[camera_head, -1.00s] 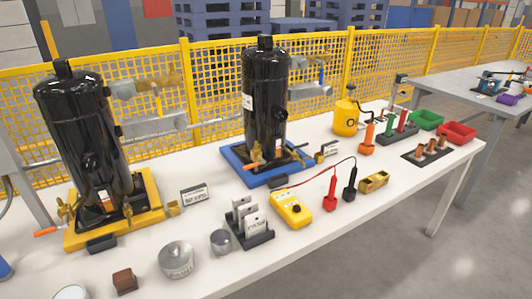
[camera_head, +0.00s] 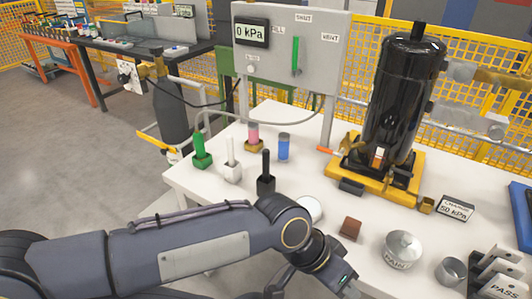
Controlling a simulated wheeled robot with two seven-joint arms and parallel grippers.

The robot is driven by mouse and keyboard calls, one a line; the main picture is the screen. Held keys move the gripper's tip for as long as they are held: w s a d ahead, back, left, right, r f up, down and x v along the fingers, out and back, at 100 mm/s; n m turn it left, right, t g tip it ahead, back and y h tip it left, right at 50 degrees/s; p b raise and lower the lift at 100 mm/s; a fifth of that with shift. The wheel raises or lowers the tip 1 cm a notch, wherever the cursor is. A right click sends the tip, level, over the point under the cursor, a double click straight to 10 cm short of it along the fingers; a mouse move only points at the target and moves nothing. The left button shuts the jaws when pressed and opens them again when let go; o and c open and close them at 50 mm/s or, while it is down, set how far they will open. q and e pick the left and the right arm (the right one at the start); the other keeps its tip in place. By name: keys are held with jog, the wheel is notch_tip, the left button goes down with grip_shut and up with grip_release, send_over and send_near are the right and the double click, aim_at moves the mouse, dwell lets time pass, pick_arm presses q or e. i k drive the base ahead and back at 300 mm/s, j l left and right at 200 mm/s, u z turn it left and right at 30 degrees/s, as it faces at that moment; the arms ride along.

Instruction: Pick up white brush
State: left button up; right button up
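The white brush (camera_head: 232,163) stands upright on the white table near its left end, handle up. A green brush (camera_head: 202,152) stands to its left and a black brush (camera_head: 266,178) to its right. My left arm reaches in from the left below the brushes. My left gripper (camera_head: 318,284) is at the bottom edge, right of and nearer than the white brush, and apart from it. Its fingertips are cut off or hidden, so its opening does not show. My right gripper is not in view.
A pink-and-yellow container (camera_head: 253,137) and a blue cup (camera_head: 284,148) stand behind the brushes. A grey gauge panel (camera_head: 305,75) rises behind. A brown block (camera_head: 350,229), a paint tin (camera_head: 402,248) and a black compressor (camera_head: 400,100) on a yellow base are to the right.

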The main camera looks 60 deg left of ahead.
aim_at(229, 139)
jog(key=u, duration=2.4)
jog(key=z, duration=2.15)
jog(key=u, duration=2.1)
jog(key=i+j, duration=0.15)
jog(key=j, duration=0.2)
jog(key=i+j+z, duration=0.15)
jog(key=j, duration=0.2)
jog(key=i+j, duration=0.1)
jog(key=j, duration=0.25)
jog(key=i+j+z, duration=0.15)
jog(key=j, duration=0.2)
jog(key=i+j, duration=0.1)
jog(key=j, duration=0.3)
